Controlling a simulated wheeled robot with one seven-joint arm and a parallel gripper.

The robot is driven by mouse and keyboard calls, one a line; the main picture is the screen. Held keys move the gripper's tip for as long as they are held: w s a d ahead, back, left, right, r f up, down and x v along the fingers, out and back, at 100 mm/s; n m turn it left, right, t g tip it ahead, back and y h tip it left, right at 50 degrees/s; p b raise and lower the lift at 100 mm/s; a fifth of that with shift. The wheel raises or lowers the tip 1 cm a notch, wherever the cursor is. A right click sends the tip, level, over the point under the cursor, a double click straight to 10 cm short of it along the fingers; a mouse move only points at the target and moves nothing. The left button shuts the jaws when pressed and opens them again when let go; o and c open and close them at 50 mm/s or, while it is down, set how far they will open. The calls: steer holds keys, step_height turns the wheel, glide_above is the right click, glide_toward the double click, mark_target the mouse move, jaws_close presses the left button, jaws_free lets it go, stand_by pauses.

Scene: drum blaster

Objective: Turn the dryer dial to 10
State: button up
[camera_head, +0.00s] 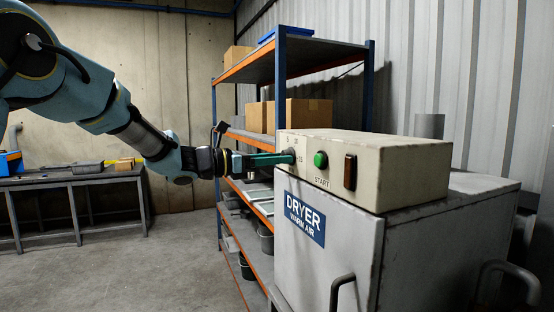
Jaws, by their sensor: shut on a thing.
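The dryer (330,250) is a worn grey cabinet with a blue "DRYER WARM AIR" sign (305,219), at the right. A cream control box (390,165) sits on top of it. Its front has a dial (291,152) at the left, a green START button (320,160) and a dark rocker switch (350,172). My gripper (286,157) reaches in from the left with its green fingers shut on the dial. The fingers cover much of the dial and its scale, so I cannot read its setting.
A blue and orange shelf rack (290,65) with cardboard boxes (306,114) stands behind the dryer, close to my arm. A metal workbench (75,180) is at the far left. A dryer door handle (342,290) sticks out low in front. The floor at left is clear.

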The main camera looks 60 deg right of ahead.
jaws_close()
steer(key=shift+f+b, duration=0.15)
steer(key=shift+b, duration=0.55)
steer(key=m+b, duration=2.3)
steer(key=b, duration=0.5)
steer(key=shift+r, duration=0.2)
steer(key=shift+m+b, duration=0.35)
steer(key=shift+m, duration=0.15)
